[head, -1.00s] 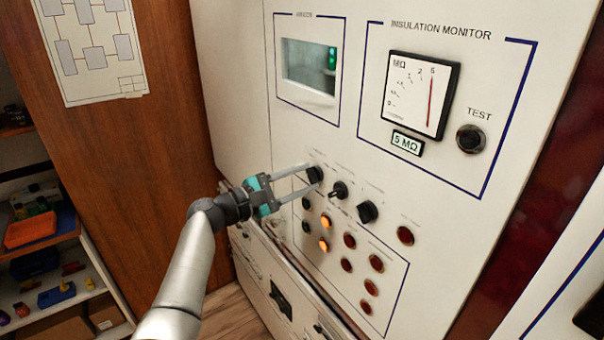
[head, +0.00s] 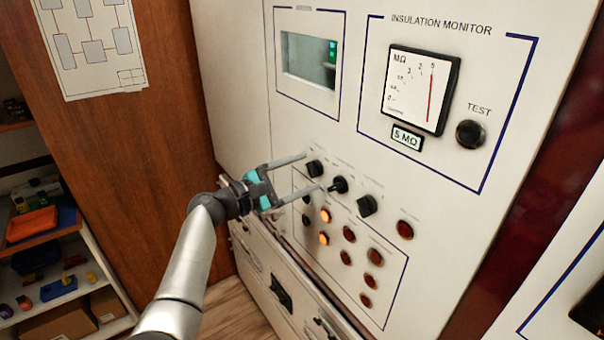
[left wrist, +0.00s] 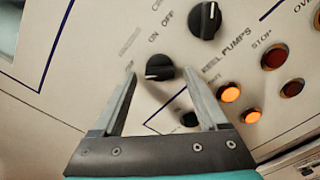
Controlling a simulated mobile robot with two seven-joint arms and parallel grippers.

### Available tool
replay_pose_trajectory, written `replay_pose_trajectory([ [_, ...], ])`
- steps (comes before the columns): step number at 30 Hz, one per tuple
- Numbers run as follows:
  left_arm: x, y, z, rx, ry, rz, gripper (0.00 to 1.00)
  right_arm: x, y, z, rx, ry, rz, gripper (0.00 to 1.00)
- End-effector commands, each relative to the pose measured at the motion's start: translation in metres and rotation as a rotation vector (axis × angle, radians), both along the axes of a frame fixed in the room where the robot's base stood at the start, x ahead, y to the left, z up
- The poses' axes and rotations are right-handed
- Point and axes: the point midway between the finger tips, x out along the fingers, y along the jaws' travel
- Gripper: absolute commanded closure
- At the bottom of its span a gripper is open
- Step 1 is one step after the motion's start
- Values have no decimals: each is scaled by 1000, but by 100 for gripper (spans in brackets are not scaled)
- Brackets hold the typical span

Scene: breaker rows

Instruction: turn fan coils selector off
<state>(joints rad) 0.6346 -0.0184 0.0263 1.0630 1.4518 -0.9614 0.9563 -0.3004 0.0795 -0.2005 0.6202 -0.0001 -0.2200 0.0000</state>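Three black selector knobs sit in a slanting row on the white panel: the left knob (head: 315,168), the middle knob (head: 338,185) and the right knob (head: 367,206). Their small labels are too blurred to tell which is fan coils. My left gripper (head: 313,172) is open, with its fingers on either side of the left knob. In the left wrist view this knob (left wrist: 160,67) shows between and just beyond the fingertips, with a gap on each side. A second knob (left wrist: 205,20) has ON and OFF marks beside it. My right gripper is not in view.
Below the knobs are lit orange lamps (head: 324,239) and several dark red ones (head: 349,234). Above are a dark display (head: 309,60), an insulation meter (head: 420,88) and a TEST button (head: 470,134). A shelf (head: 65,240) stands at the left.

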Motion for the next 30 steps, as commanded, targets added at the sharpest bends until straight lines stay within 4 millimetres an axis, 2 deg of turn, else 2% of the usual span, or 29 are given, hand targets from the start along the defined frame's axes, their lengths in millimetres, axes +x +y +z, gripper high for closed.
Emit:
replay_pose_trajectory([
  [8,-1,2,0,1,0,-1,24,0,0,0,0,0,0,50],
  [14,-12,18,-2,4,-1,2,24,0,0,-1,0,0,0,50],
  [30,-73,100,-2,4,-1,2,24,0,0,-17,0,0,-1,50],
])
